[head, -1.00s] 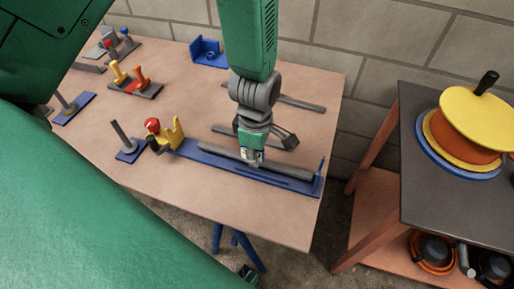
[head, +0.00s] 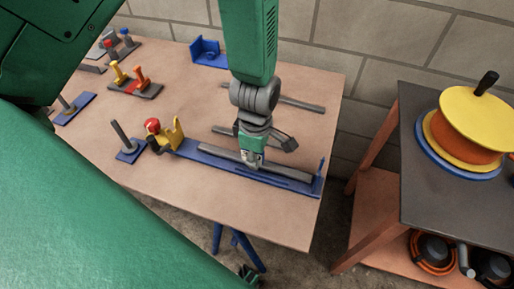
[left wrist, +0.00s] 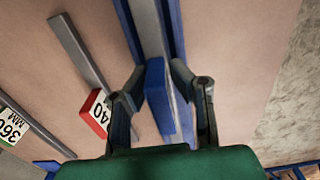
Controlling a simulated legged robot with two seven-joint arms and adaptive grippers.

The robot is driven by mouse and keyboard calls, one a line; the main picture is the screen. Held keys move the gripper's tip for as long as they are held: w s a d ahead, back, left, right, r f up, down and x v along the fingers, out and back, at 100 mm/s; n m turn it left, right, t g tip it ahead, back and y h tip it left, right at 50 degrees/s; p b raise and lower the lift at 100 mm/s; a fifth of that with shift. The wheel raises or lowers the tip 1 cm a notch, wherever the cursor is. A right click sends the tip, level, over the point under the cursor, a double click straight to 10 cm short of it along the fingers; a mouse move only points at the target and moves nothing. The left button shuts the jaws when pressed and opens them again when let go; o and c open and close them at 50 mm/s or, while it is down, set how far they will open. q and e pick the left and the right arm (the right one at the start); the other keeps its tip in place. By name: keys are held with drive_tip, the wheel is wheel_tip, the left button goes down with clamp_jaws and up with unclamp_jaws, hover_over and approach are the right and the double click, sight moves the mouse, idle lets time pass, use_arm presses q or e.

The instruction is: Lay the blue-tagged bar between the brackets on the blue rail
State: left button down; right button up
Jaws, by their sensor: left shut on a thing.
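My left gripper (head: 252,160) points down over the blue rail (head: 215,163) and is shut on the blue-tagged bar (head: 285,174). The left wrist view shows the blue tag (left wrist: 158,100) between the two fingers (left wrist: 160,90), with the grey bar (left wrist: 149,28) running along the rail (left wrist: 174,25). The bar lies lengthwise along the rail, between the yellow bracket (head: 177,132) at the left and the upright blue end bracket (head: 321,168) at the right. I cannot tell whether the bar touches the rail. My right gripper is not in view.
Two other grey bars lie behind the rail; one (head: 300,104) is farther back. The left wrist view shows a red tag (left wrist: 96,112) near the left finger. A red knob (head: 152,125) and an upright grey post (head: 121,134) stand left of the rail. The table's front is clear.

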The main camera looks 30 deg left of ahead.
use_arm(q)
drive_tip(key=shift+f, duration=0.6)
drive_tip(key=c, duration=1.3)
unclamp_jaws()
drive_tip(key=shift+c, duration=0.2)
wheel_tip(320, 180, up, 12)
